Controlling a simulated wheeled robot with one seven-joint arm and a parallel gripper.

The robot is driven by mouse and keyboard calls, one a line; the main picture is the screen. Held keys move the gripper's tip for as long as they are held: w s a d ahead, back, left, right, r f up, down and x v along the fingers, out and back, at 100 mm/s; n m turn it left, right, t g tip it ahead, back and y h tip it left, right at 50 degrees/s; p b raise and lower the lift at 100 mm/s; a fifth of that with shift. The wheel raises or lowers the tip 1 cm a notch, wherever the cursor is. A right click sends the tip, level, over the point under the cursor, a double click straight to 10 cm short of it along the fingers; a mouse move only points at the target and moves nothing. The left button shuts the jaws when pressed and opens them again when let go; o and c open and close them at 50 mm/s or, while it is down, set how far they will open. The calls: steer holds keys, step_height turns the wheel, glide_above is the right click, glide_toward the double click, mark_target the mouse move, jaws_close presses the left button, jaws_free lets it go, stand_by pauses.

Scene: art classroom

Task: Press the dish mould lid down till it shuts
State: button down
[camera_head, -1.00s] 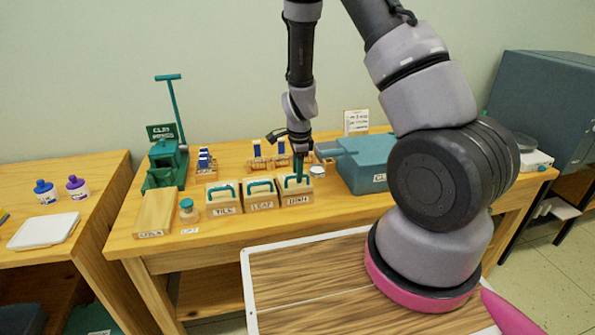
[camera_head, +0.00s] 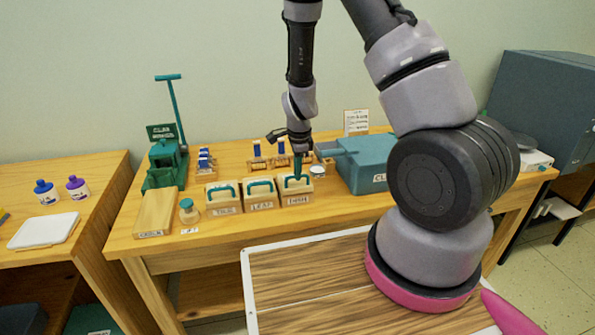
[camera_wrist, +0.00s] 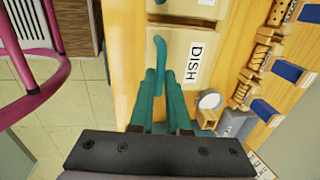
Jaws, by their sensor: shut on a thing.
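The dish mould (camera_head: 297,199) is a small wooden box labelled DISH, the rightmost of three on the table. Its green handle (camera_head: 286,184) stands on top of the lid. In the wrist view the mould (camera_wrist: 182,75) shows its label, with the handle (camera_wrist: 160,52) running down to the fingers. My gripper (camera_head: 298,177) points down at the mould from above, and its green fingers also show in the wrist view (camera_wrist: 163,100). They are shut on the handle. Whether the lid is fully down on the box I cannot tell, as the seam is too small.
The leaf mould (camera_head: 261,203) and tile mould (camera_head: 223,207) stand close on the left. Wooden racks (camera_head: 262,162) stand behind. Bare table lies in front.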

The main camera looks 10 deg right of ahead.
mark_target(296, 182)
stand_by(0.7)
steer(key=shift+w+r, duration=1.2)
steer(key=c, duration=0.9)
jaws_free()
steer(key=shift+w+f, duration=0.1)
steer(key=r, duration=0.3)
steer(key=s+r, duration=0.1)
steer(key=r, duration=0.6)
steer(key=shift+s+r, duration=0.35)
